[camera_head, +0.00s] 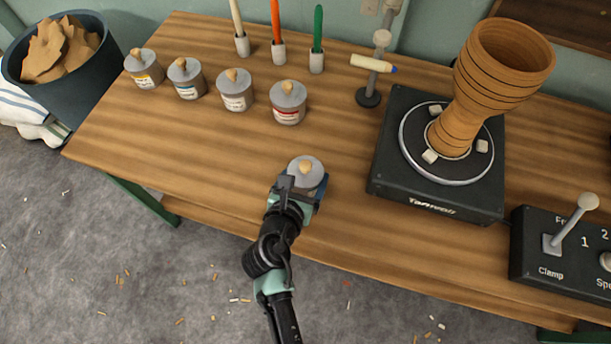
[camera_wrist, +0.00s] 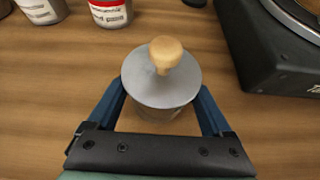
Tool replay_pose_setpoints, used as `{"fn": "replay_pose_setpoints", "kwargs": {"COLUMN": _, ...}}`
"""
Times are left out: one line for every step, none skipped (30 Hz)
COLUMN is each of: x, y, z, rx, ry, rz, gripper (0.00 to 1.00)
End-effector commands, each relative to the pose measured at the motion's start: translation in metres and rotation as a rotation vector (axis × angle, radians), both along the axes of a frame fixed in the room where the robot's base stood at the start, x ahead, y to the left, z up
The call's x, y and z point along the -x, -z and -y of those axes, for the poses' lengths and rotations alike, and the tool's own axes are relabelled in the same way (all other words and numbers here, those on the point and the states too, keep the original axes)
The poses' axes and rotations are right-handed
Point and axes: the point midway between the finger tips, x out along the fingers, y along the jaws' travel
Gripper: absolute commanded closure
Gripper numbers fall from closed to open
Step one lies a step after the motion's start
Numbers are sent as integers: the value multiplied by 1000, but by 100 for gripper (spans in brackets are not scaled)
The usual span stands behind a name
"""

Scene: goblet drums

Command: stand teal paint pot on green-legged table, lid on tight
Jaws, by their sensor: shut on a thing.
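A paint pot (camera_head: 305,170) with a grey lid and pale wooden knob is between the fingers of my gripper (camera_head: 300,188), near the front edge of the wooden table (camera_head: 210,150), which has a green leg (camera_head: 142,200). In the wrist view the blue fingers flank the pot's body below the lid (camera_wrist: 145,80). The pot looks upright and its lid covers the top. The label is hidden, so I cannot tell its colour. I cannot tell whether the pot's base touches the table or how tightly the lid sits.
Several lidded pots (camera_head: 287,103) stand in a row behind. A black turntable unit (camera_head: 440,200) bearing a wooden goblet drum body (camera_head: 490,80) is at right, with a control box (camera_head: 560,255) beyond. Brushes (camera_head: 278,40) stand at the back. Bare tabletop lies left of my gripper.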

Motion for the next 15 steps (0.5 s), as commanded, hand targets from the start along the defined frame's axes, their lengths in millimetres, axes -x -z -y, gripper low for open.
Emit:
{"fn": "replay_pose_setpoints", "kwargs": {"x": -1, "y": -2, "z": 0, "rx": 0, "ry": 0, "rz": 3, "gripper": 81}}
{"fn": "replay_pose_setpoints", "kwargs": {"x": -1, "y": -3, "z": 0, "rx": 0, "ry": 0, "rz": 3, "gripper": 81}}
{"fn": "replay_pose_setpoints", "kwargs": {"x": -1, "y": -3, "z": 0, "rx": 0, "ry": 0, "rz": 3, "gripper": 81}}
{"fn": "replay_pose_setpoints", "kwargs": {"x": -1, "y": -3, "z": 0, "rx": 0, "ry": 0, "rz": 3, "gripper": 81}}
{"fn": "replay_pose_setpoints", "kwargs": {"x": -1, "y": -2, "z": 0, "rx": -1, "ry": 0, "rz": 2, "gripper": 81}}
{"fn": "replay_pose_setpoints", "kwargs": {"x": -1, "y": -1, "z": 0, "rx": -1, "ry": 0, "rz": 2, "gripper": 81}}
{"fn": "replay_pose_setpoints", "kwargs": {"x": -1, "y": 0, "z": 0, "rx": -1, "ry": 0, "rz": 2, "gripper": 81}}
{"fn": "replay_pose_setpoints", "kwargs": {"x": -1, "y": 1, "z": 0, "rx": -1, "ry": 0, "rz": 2, "gripper": 81}}
{"fn": "replay_pose_setpoints", "kwargs": {"x": 0, "y": 2, "z": 0, "rx": 0, "ry": 0, "rz": 0, "gripper": 14}}
{"fn": "replay_pose_setpoints", "kwargs": {"x": 0, "y": 2, "z": 0, "rx": 0, "ry": 0, "rz": 0, "gripper": 9}}
{"fn": "replay_pose_setpoints", "kwargs": {"x": 0, "y": 2, "z": 0, "rx": 0, "ry": -1, "rz": 0, "gripper": 3}}
{"fn": "replay_pose_setpoints", "kwargs": {"x": 0, "y": 2, "z": 0, "rx": 0, "ry": -1, "rz": 0, "gripper": 0}}
{"fn": "replay_pose_setpoints", "kwargs": {"x": 0, "y": 2, "z": 0, "rx": 0, "ry": -1, "rz": 0, "gripper": 0}}
{"fn": "replay_pose_setpoints", "kwargs": {"x": 0, "y": 2, "z": 0, "rx": 0, "ry": -1, "rz": 0, "gripper": 0}}
{"fn": "replay_pose_setpoints", "kwargs": {"x": 0, "y": 2, "z": 0, "rx": 0, "ry": -1, "rz": 0, "gripper": 0}}
